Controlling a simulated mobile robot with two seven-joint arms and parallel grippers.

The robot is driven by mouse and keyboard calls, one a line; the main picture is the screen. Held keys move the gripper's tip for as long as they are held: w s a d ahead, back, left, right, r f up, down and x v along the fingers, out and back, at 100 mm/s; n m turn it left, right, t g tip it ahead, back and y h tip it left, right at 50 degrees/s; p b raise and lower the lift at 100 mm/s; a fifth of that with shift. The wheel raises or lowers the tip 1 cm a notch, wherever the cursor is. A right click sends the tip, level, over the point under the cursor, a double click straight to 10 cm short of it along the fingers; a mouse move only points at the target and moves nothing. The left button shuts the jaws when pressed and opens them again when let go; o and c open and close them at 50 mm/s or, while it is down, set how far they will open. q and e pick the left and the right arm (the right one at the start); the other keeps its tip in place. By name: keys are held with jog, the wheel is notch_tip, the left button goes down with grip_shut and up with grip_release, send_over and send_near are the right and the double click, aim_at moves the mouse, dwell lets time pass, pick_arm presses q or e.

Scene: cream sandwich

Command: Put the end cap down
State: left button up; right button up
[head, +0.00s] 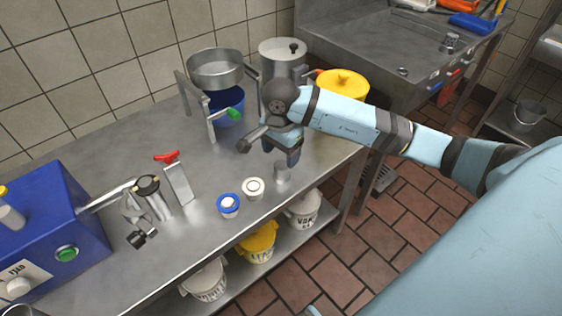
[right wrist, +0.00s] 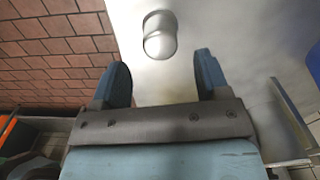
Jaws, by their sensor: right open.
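The end cap, a small metal cylinder (head: 281,173), stands on the steel table near its front edge. In the right wrist view it is a shiny rounded cap (right wrist: 160,40) on the table, ahead of the fingertips and roughly centred between them. My right gripper (head: 291,158) points down just above the cap in the head view. Its two blue fingers (right wrist: 160,75) are spread apart with nothing between them in the right wrist view. The cap looks free of the fingers. My left gripper is not seen.
A white ring-shaped piece (head: 253,188) and a blue-rimmed cup (head: 228,205) lie to the left. Labelled tubs (head: 258,243) sit on the lower shelf.

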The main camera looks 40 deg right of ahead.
aim_at(281, 165)
notch_tip(281, 165, up, 6)
jog(key=s+a+f+m+g+y, duration=0.1)
jog(key=s+a+f+y, duration=0.2)
jog(key=a, duration=0.4)
jog(key=s+a+m+g+y, duration=0.1)
jog(key=s+a+y, duration=0.2)
jog(key=a+y, duration=0.3)
jog(key=s+a+r+m+t+y, duration=0.3)
jog(key=a+r+m+t+y, duration=0.3)
jog(key=a+m+y, duration=0.6)
jog(key=w+d+f+m+t+h, duration=0.1)
jog(key=d+f+m+t+h, duration=0.45)
jog(key=m, duration=0.85)
jog(key=d+f+m+t+h, duration=0.2)
jog(key=d+m+t+h, duration=0.2)
jog(key=m+t+h, duration=0.7)
jog(key=s+d+f+m+g, duration=0.2)
jog(key=s+f+m+g, duration=0.7)
jog(key=f+m, duration=0.5)
jog(key=shift+d+m+h, duration=0.2)
jog(key=shift+m+h, duration=0.2)
jog(key=shift+h, duration=0.05)
